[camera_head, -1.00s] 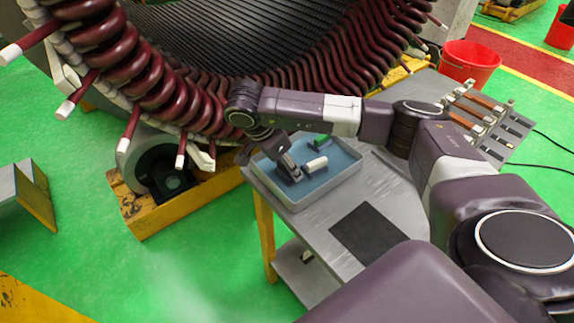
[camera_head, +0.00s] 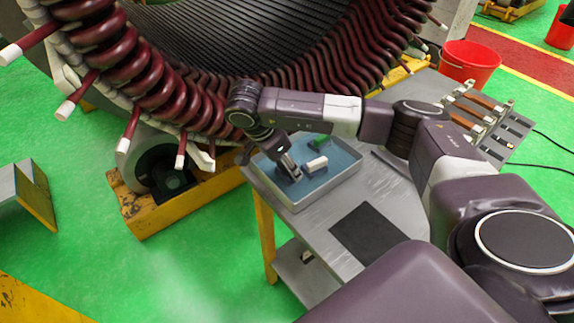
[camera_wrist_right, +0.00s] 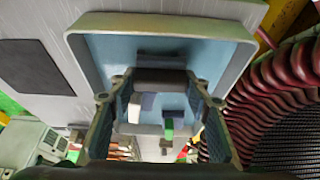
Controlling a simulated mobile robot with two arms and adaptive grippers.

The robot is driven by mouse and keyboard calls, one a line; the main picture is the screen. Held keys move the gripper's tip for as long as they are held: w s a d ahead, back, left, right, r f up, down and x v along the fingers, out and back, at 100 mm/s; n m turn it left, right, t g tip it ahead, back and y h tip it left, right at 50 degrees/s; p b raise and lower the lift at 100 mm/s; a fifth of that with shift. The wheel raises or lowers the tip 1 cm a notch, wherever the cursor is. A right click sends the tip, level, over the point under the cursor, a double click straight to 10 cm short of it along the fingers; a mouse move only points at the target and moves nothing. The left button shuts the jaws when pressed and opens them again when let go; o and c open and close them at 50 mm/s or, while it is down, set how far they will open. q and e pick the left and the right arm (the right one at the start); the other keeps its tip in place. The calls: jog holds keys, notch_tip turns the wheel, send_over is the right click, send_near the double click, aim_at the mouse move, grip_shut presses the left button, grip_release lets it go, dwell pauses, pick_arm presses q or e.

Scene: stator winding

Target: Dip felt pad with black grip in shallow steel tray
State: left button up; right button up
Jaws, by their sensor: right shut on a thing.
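The shallow steel tray (camera_head: 325,192), with a blue inner floor, sits on the grey table's left end in the head view. Its rim (camera_wrist_right: 160,22) also shows in the right wrist view. My right gripper (camera_head: 292,174) reaches down into the tray's left part. In the wrist view its fingers (camera_wrist_right: 160,84) are closed on a dark bar-shaped grip (camera_wrist_right: 160,76), which I take as the black grip of the felt pad. The pad's felt face is hidden, so contact with the tray floor cannot be told. My left gripper is out of view.
A white-topped block (camera_head: 316,163) and a green-topped block (camera_head: 319,143) lie in the tray, right of my gripper. A dark mat (camera_head: 368,232) lies on the table. The stator with dark red coils (camera_head: 150,85) stands close behind the tray. A red bucket (camera_head: 470,62) is farther right.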

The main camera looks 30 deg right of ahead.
notch_tip(320, 180, up, 11)
jog(key=p, duration=0.6)
dwell(0.6)
